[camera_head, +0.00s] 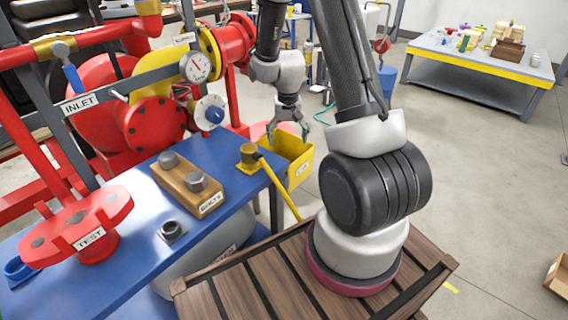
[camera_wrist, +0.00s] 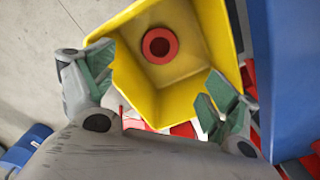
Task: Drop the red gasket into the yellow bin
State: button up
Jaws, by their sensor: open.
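The yellow bin (camera_head: 298,160) hangs at the right end of the blue bench in the head view. It fills the middle of the wrist view (camera_wrist: 208,60). The red gasket (camera_wrist: 160,45) is a flat ring lying inside the bin, on its floor, seen in the wrist view. The bin's front wall hides it in the head view. My gripper (camera_head: 290,130) is above the bin, pointing down.
The blue bench (camera_head: 225,205) holds a wooden bolt block (camera_head: 187,190), a dark nut (camera_head: 172,231) and a red TEST flange (camera_head: 90,228). A yellow-handled lever (camera_head: 275,182) stands beside the bin. Red piping with a gauge (camera_head: 196,67) rises behind. Open floor lies to the right.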

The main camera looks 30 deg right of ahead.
notch_tip(320, 180, up, 12)
dwell(0.5)
dwell(0.3)
jog(key=s+a+r+n+t, duration=0.2)
jog(key=s+r, duration=0.6)
jog(key=s, duration=0.3)
jog(key=s+a+r+n+t, duration=0.2)
jog(key=s+a+r+n, duration=0.1)
jog(key=s+r, duration=0.6)
jog(key=s, duration=0.3)
jog(key=shift+s, duration=0.3)
